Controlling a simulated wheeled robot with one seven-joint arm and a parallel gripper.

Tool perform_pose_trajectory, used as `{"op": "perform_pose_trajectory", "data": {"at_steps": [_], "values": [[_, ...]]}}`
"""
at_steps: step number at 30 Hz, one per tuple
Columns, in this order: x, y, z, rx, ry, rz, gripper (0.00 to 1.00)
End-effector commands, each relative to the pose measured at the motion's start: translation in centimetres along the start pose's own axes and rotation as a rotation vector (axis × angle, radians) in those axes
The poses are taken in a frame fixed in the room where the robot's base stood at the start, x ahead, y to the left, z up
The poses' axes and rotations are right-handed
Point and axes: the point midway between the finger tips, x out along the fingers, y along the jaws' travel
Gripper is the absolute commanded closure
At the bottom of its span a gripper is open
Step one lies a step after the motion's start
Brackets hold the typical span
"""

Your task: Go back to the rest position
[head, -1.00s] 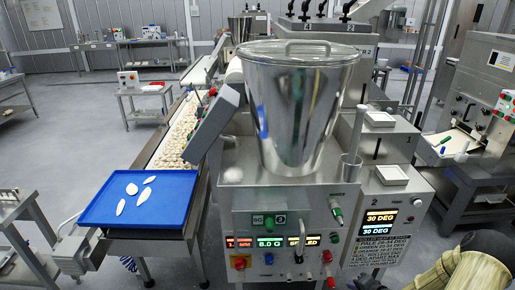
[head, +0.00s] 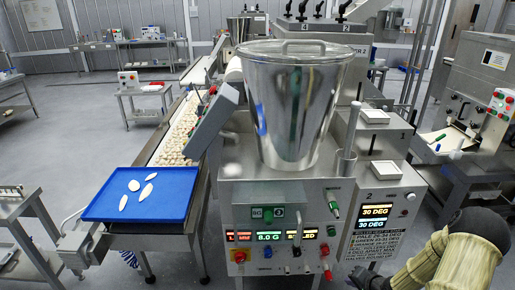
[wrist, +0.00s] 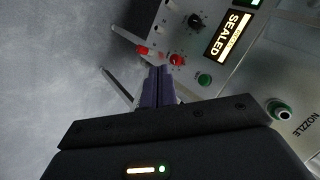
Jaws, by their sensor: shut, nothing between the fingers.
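My gripper shows in the wrist view as two dark purple fingers (wrist: 158,88) shut together with nothing between them. They point toward the front panel of the filling machine (wrist: 235,75), near its red and green buttons; I cannot tell the exact gap. In the head view my beige-sleeved arm comes in at the lower right, with the dark gripper end (head: 368,279) low in front of the machine's right-hand cabinet. The filling machine (head: 245,205) carries a large steel hopper with a lid (head: 297,105). Its panel has lit displays, one reading SEALED in the wrist view (wrist: 230,32).
A blue tray (head: 180,208) with several pale pieces lies at the end of a conveyor (head: 160,150) full of pasta. The roller cabinet (head: 345,225) shows 30 DEG. Another machine (head: 490,110) stands at the right. Grey floor (head: 60,130) is open at the left.

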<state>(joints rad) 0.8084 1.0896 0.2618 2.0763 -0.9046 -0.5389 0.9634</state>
Motion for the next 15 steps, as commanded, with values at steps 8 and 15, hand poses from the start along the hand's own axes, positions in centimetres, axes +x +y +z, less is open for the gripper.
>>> {"op": "perform_pose_trajectory", "data": {"at_steps": [8,15], "values": [[-3.0,-3.6,0.0,-0.179,-0.022,0.139,1.0],[-8.2,-8.7,1.3,-0.393,-0.06,0.307,1.0]]}}
